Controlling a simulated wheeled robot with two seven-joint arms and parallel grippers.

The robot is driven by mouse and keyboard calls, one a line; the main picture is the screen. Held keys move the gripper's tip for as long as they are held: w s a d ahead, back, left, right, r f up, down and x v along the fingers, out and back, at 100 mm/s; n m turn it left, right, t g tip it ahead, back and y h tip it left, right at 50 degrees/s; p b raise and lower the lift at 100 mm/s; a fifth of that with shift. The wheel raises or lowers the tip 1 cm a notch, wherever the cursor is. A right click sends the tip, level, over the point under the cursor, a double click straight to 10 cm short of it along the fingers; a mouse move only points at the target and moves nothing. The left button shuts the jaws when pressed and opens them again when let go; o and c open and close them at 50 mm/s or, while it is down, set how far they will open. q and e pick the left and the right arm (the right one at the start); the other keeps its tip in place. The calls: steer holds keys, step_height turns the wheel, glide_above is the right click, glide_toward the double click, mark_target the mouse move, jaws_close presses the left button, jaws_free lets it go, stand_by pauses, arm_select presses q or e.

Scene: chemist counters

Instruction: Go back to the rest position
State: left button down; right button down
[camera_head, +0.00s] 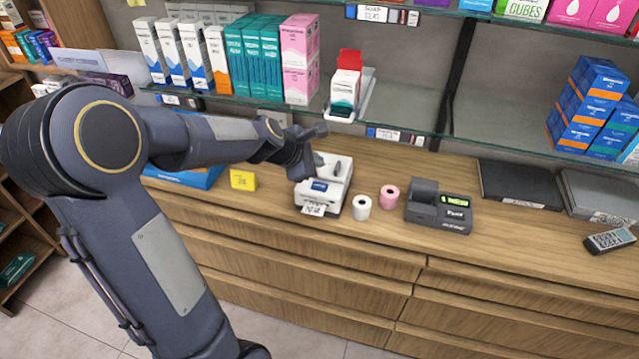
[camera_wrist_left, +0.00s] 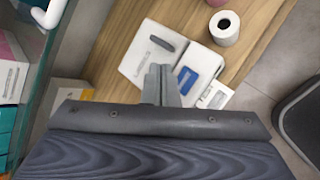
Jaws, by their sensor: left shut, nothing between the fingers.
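My left gripper (camera_head: 312,143) reaches in from the left over the counter and stands just above and behind the white receipt printer (camera_head: 322,187). In the left wrist view its fingers (camera_wrist_left: 160,84) are together and hold nothing, with the printer (camera_wrist_left: 150,47) below them. My left arm covers the left part of the head view. My right gripper is not in view.
The wooden counter (camera_head: 290,234) also holds a white paper roll (camera_head: 362,207), a pink roll (camera_head: 389,197), a card terminal (camera_head: 438,207) and a yellow box (camera_head: 243,180). Glass shelving (camera_head: 400,112) with medicine boxes runs close behind my gripper.

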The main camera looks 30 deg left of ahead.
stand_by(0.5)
arm_select(q)
steer(key=s+d+r+m+g+h, duration=0.1)
steer(key=s+d+r+m, duration=0.25)
steer(key=s+m, duration=0.3)
steer(key=s+d+r+m+h, duration=0.1)
steer(key=s+d+r+m, duration=0.1)
steer(key=s+d+m, duration=0.4)
steer(key=s+d+f+m+g, duration=0.1)
steer(key=s+f+m, duration=0.1)
steer(key=s+m, duration=0.3)
steer(key=s+d+f+m+g, duration=0.1)
steer(key=s+m, duration=0.4)
steer(key=s, duration=0.5)
steer(key=shift+s+d+f+m, duration=0.2)
steer(key=shift+f+m, duration=0.15)
